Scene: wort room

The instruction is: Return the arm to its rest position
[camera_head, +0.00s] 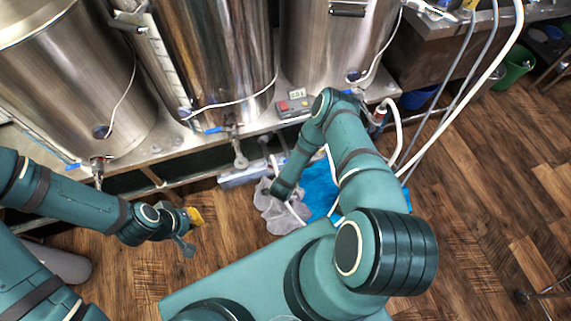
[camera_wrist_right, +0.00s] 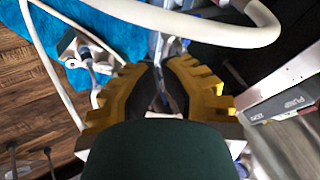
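My right arm (camera_head: 348,150) reaches up and bends back down, its far end over a grey plastic bag (camera_head: 272,208) and a blue cloth (camera_head: 318,188). Its gripper is hidden behind the arm in the head view. In the right wrist view my right gripper (camera_wrist_right: 162,68) has two yellow-and-black fingers with a narrow gap. Thin grey parts show through the gap, and nothing is clearly held. My left arm (camera_head: 75,200) comes in from the left. My left gripper (camera_head: 192,233) is over the wooden floor, its fingers apart and empty.
Steel tanks (camera_head: 215,60) stand on a metal stand along the back, with valves in front. White hoses (camera_head: 450,105) hang at the right, near my right arm; one (camera_wrist_right: 190,25) crosses above the fingers in the wrist view. The floor (camera_head: 480,200) at right is mostly clear.

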